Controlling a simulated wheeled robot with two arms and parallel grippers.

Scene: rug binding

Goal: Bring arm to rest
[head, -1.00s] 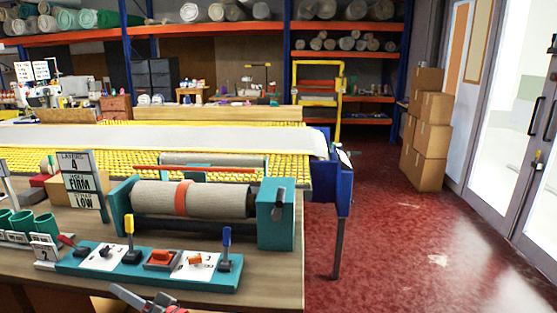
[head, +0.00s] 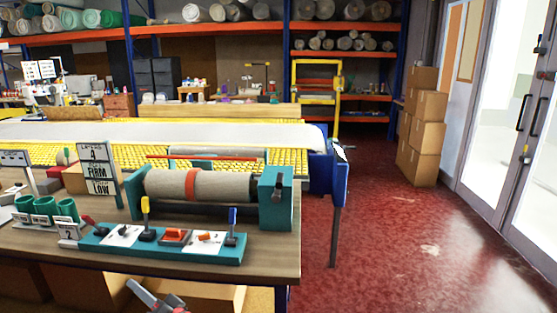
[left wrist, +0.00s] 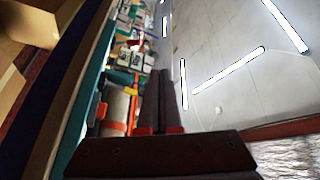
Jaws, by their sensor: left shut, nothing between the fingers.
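My left gripper (head: 134,286) shows at the bottom of the head view, in front of the workbench's (head: 270,262) near edge. Its dark fingers lie together, shut and empty; they also show in the left wrist view (left wrist: 160,74), pointing away from the camera. The grey-beige carpet roll (head: 220,186) with an orange-red band sits in a teal roller stand (head: 278,198) on the bench, apart from the gripper. A teal control panel (head: 130,250) with yellow, blue and orange levers lies in front of it. My right gripper is not in view.
A sign (head: 97,168) and green cups (head: 45,208) stand at the left of the bench. Cardboard boxes (head: 150,294) show below the bench edge. A yellow-slatted table (head: 290,160) lies behind. The red floor (head: 390,250) at right is clear.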

